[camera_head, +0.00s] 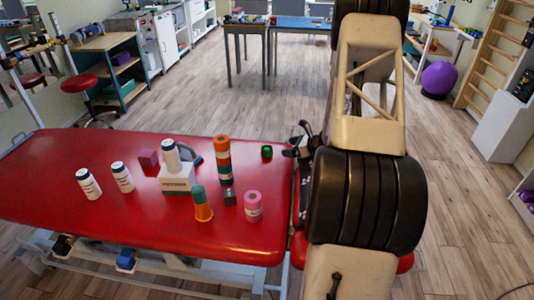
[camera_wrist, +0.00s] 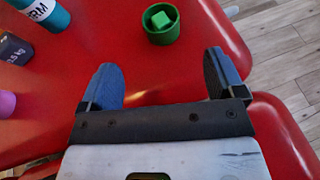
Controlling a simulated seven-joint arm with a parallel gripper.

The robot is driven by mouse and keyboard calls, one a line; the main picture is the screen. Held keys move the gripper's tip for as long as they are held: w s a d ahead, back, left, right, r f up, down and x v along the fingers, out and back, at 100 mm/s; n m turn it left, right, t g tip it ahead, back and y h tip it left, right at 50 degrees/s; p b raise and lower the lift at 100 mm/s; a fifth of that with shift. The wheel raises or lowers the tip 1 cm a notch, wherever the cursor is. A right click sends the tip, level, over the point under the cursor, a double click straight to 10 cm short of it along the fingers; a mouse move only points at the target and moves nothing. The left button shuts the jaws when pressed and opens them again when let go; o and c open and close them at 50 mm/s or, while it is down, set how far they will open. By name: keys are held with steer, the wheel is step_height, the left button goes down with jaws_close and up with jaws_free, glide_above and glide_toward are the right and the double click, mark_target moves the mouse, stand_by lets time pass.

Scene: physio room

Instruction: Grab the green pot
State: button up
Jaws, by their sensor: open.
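The green pot (camera_wrist: 174,34) shows in the wrist view, upright on the red treatment table, with a green cube (camera_wrist: 161,20) inside it. It also shows in the head view as a small dark green round thing (camera_head: 267,151) near the table's right end. My gripper (camera_wrist: 164,72) is open and empty. Its two fingers point toward the pot, which lies beyond the fingertips and apart from them. In the head view my gripper (camera_head: 293,147) is just right of the pot, partly hidden by my arm.
The red surface around the pot is clear.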

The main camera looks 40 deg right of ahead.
glide_toward(262, 149)
steer(key=shift+x, duration=1.1)
steer(key=shift+f, duration=0.1)
steer(key=shift+x, duration=2.55)
steer(key=c, duration=1)
steer(key=shift+c, duration=0.2)
